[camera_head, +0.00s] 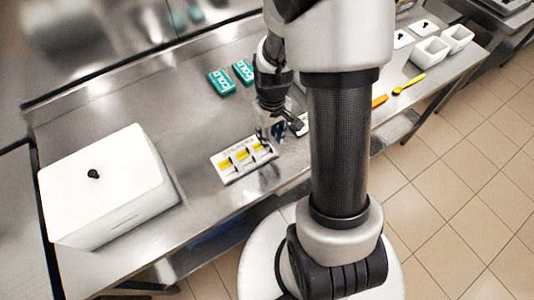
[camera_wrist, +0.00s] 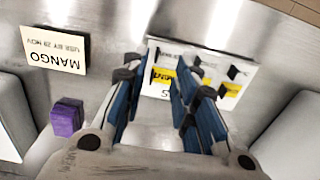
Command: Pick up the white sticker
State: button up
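A white tray (camera_head: 229,176) with yellow pieces and dark slots lies near the front edge of the steel counter. It also shows in the wrist view (camera_wrist: 230,101), beyond and between my fingertips, which partly hide it. A pale label reading "MANGO, USE BY 28 NOV" (camera_wrist: 53,50) lies left of my gripper in the wrist view. In the head view my gripper (camera_head: 278,128) hangs just right of the tray, above the counter.
A purple block (camera_wrist: 68,117) sits left of my fingers. Two teal COLD packs (camera_head: 222,82) lie behind. A large white box (camera_head: 105,190) stands at left. White containers (camera_head: 430,52) and a yellow-handled utensil (camera_head: 409,83) are at right. The counter between box and tray is clear.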

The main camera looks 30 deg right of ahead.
aim_at(266, 153)
jog(key=f+b, duration=0.1)
jog(key=f, duration=0.2)
jog(key=f+b, duration=0.1)
jog(key=f, duration=0.2)
jog(key=shift+w+d, duration=0.15)
jog(key=shift+d, duration=0.05)
jog(key=shift+r, duration=0.1)
jog(key=shift+c, duration=0.4)
grip_shut()
